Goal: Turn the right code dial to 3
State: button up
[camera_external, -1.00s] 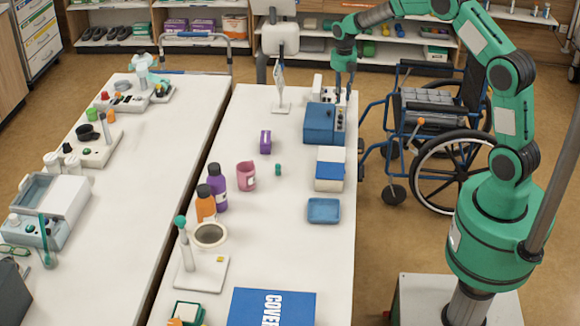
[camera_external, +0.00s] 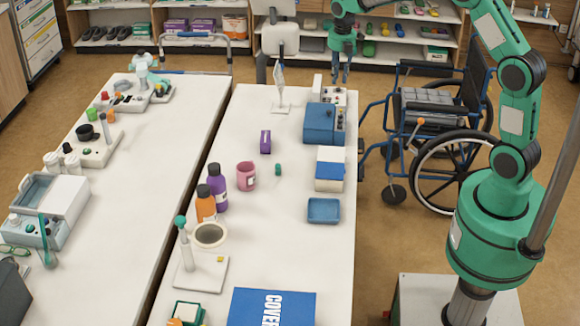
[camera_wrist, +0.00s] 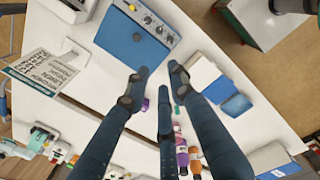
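The blue box (camera_external: 319,123) sits on the right table near its far end. A grey panel with small knobs (camera_external: 340,118) runs along its right side. In the wrist view the box (camera_wrist: 122,45) shows at the top, with its row of dials (camera_wrist: 159,30) along the upper right edge. Which one is the right code dial, and what any dial reads, is too small to tell. My gripper (camera_external: 341,80) hangs above and beyond the box, fingers pointing down, touching nothing. In the wrist view its three fingers (camera_wrist: 161,82) are spread apart and empty.
A white unit with knobs (camera_external: 331,95) stands behind the box, and a sign stand (camera_external: 280,90) to its left. A white and blue box (camera_external: 330,169) and a blue tray (camera_external: 324,210) lie nearer. A wheelchair (camera_external: 435,130) stands right of the table.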

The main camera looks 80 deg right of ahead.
jog(key=a+r+m, duration=0.2)
jog(key=a+r, duration=0.4)
jog(key=a, duration=0.2)
jog(key=shift+a+r+t, duration=0.3)
jog(key=shift+a+r, duration=0.05)
jog(key=shift+w, duration=0.1)
jog(key=shift+c, duration=0.2)
jog(key=m+y+p, duration=0.1)
jog(key=m+p, duration=0.2)
jog(key=m, duration=1.8)
send_over(341, 116)
jog(key=d, duration=0.2)
notch_tip(341, 116, down, 13)
jog(key=shift+s+a, duration=0.25)
jog(key=shift+s, duration=0.05)
jog(key=shift+f, duration=0.1)
jog(key=f, duration=0.4)
jog(key=f+b, duration=0.1)
jog(key=f, duration=0.4)
jog(key=a+f, duration=0.1)
jog(key=f, duration=0.3)
jog(key=shift+w+f+b, duration=0.25)
jog(key=shift+w+b, duration=0.05)
jog(key=shift+b, duration=0.05)
grip_shut()
